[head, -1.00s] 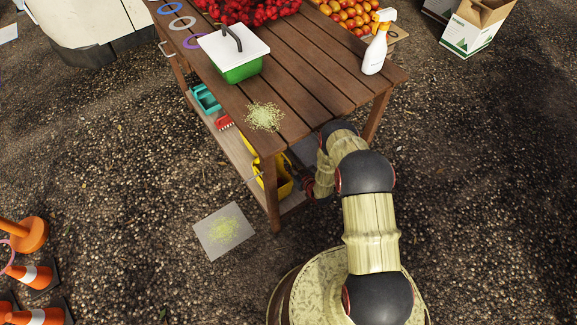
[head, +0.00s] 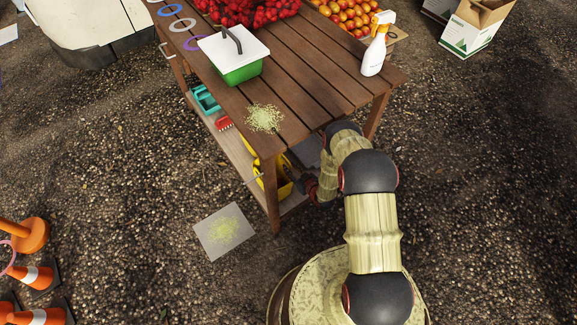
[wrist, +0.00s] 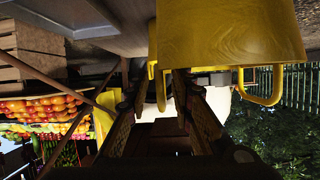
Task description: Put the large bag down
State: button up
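A yellow bag-like thing (head: 284,178) stands on the lower shelf under the wooden table, partly hidden by the table leg and top. In the wrist view, which looks upside down, its yellow body (wrist: 228,35) fills the top centre, with yellow loops, one at the right and one near the fingers. My gripper (wrist: 160,88) has its two fingers apart, with a yellow loop showing between or just beyond the tips; I cannot tell if they touch it. In the head view my gripper (head: 291,180) reaches under the table beside the yellow thing.
The wooden table (head: 318,75) holds a green box with a white lid (head: 238,66), a spray bottle (head: 374,55) and red fruit. Its top and legs crowd my arm. A teal container (head: 206,99) and a red brush-like thing (head: 223,123) lie on the lower shelf.

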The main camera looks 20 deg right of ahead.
jog(key=p+v, duration=0.2)
jog(key=v, duration=0.7)
jog(key=shift+s+p, duration=0.25)
jog(key=shift+p, duration=0.15)
jog(key=shift+d, duration=0.1)
